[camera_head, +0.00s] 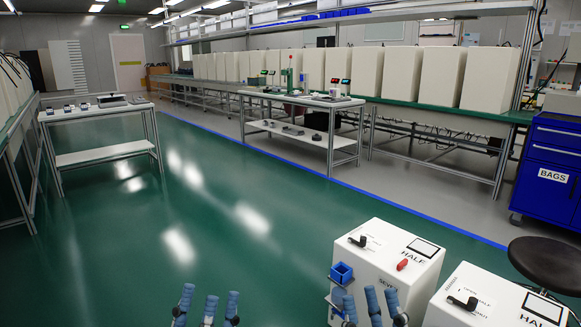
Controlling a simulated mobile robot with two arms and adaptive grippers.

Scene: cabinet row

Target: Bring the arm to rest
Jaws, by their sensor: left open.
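My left gripper (208,306) is at the bottom edge, left of centre. Its blue-tipped fingers point up, spread apart, with only green floor behind them. My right gripper (371,305) is at the bottom edge, right of centre, in front of the near white cabinet. Its blue-tipped fingers also stand apart and I see nothing held between them. The lower parts of both grippers and the arms are cut off by the frame.
A white cabinet (388,250) with a black handle and a small blue bin (341,272) at its side stands close to my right gripper. A second white cabinet (495,297), a dark stool (546,264) and a blue tool cabinet (548,170) are to the right. The green floor (120,240) is open.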

